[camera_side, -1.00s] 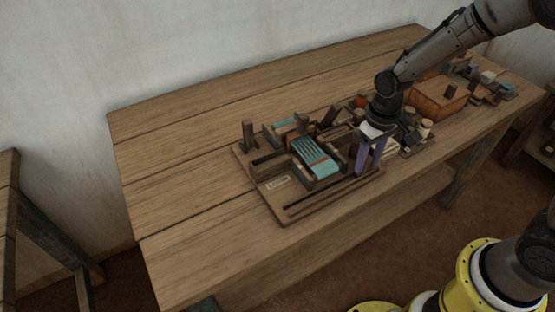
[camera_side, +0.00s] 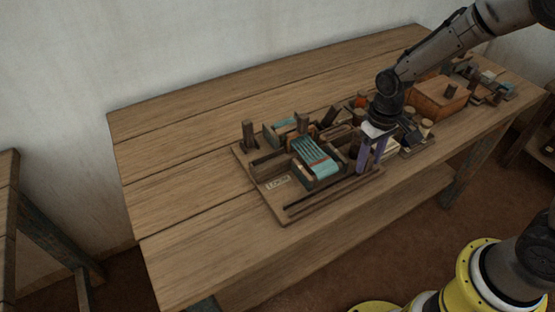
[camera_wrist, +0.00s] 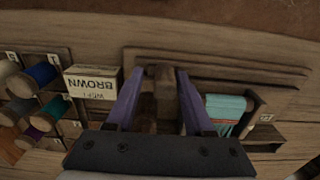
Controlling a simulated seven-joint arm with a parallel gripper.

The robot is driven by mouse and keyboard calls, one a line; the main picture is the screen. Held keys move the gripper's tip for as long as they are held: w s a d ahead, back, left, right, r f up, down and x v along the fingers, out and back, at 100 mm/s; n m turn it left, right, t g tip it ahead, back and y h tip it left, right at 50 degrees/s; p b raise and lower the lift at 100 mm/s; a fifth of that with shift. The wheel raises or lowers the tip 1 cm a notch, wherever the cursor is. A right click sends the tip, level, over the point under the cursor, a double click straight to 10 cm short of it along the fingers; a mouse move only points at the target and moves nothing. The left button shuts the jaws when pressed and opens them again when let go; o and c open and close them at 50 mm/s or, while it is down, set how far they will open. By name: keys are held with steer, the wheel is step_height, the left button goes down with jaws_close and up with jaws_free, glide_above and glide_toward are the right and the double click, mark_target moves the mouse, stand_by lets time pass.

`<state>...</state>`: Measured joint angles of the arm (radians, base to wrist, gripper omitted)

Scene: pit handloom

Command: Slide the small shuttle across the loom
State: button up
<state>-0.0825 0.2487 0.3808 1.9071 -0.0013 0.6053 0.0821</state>
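The small loom (camera_side: 277,209) is a wooden board with raised frame parts and a turquoise cloth with a red stripe (camera_side: 318,163). The cloth also shows in the wrist view (camera_wrist: 226,104). My gripper (camera_side: 370,172) points down at the loom's right end. In the wrist view its purple fingers (camera_wrist: 158,75) stand apart on either side of a brown wooden piece (camera_wrist: 163,85), with visible gaps. I cannot tell whether this piece is the shuttle, and its lower part is hidden by my gripper.
A white box labelled BROWN (camera_wrist: 92,82) and several thread spools (camera_wrist: 42,74) sit close beside my gripper in the wrist view. A wooden box (camera_side: 440,97) stands further right. The table left of the loom (camera_side: 185,190) is clear.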

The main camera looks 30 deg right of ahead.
steer(key=shift+o, duration=0.8)
steer(key=shift+r, duration=3.25)
